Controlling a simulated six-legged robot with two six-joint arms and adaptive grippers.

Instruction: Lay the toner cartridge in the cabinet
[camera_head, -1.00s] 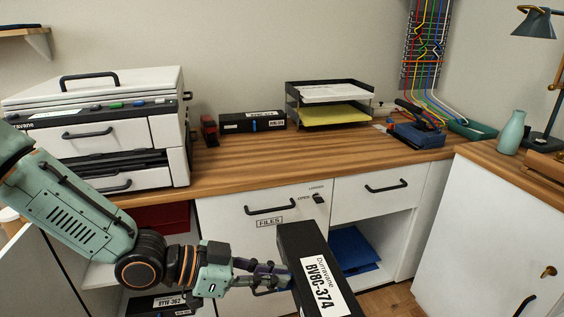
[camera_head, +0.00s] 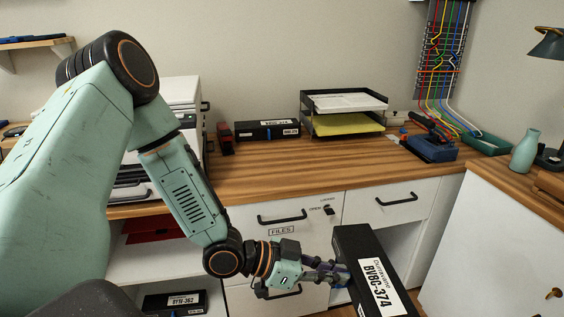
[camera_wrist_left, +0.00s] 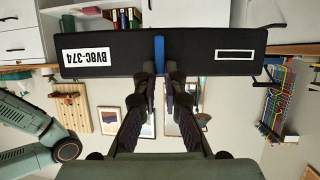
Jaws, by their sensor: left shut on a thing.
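My left gripper (camera_head: 326,273) is shut on a long black toner cartridge (camera_head: 354,248) with a white label reading BV8C-374. It holds the cartridge in the air in front of the desk's drawers. In the left wrist view the cartridge (camera_wrist_left: 200,52) spans the frame across both fingers, gripped near its blue band. The desk cabinet (camera_head: 138,262) has an open bay on the left with a red item (camera_head: 153,228) on its upper level and another black cartridge (camera_head: 174,302), labelled BV1V-362, below. My right gripper is not in view.
A black box (camera_head: 267,131), a paper tray (camera_head: 343,124) and a blue device (camera_head: 431,148) stand on the desktop (camera_head: 285,178). A printer (camera_head: 182,95) is partly behind my left arm. A white cabinet (camera_head: 492,230) stands at right.

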